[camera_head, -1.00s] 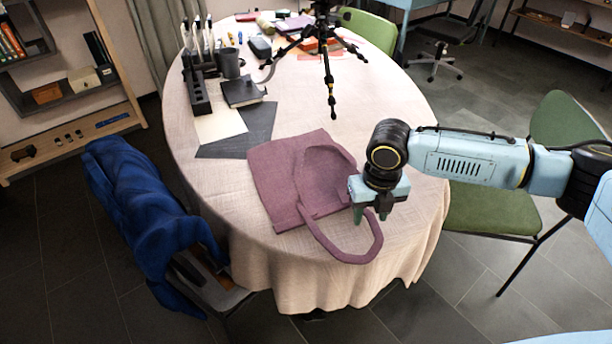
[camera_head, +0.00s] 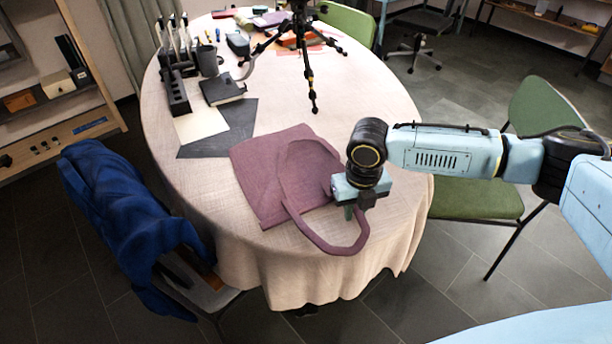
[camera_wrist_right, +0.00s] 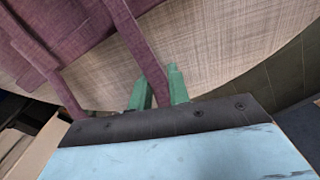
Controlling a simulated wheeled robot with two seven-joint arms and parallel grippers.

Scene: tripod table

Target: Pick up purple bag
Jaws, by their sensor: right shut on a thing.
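The purple bag (camera_head: 262,178) lies flat on the cloth-covered table (camera_head: 378,100), with one strap looping toward the table's front edge. My right gripper (camera_head: 350,212) is at the bag's right side, over the strap. In the right wrist view, its green fingers (camera_wrist_right: 159,90) are shut on the bag's strap (camera_wrist_right: 143,48), and more of the purple cloth (camera_wrist_right: 70,28) lies beyond. The bag's body still rests on the table. My left gripper is in neither view.
A black tripod (camera_head: 306,62) stands at the back of the table. A black notebook (camera_head: 222,90), a dark sheet (camera_head: 225,130) and a pen holder (camera_head: 176,92) lie behind the bag. A blue-draped chair (camera_head: 125,205) is at left, a green chair (camera_head: 475,198) at right.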

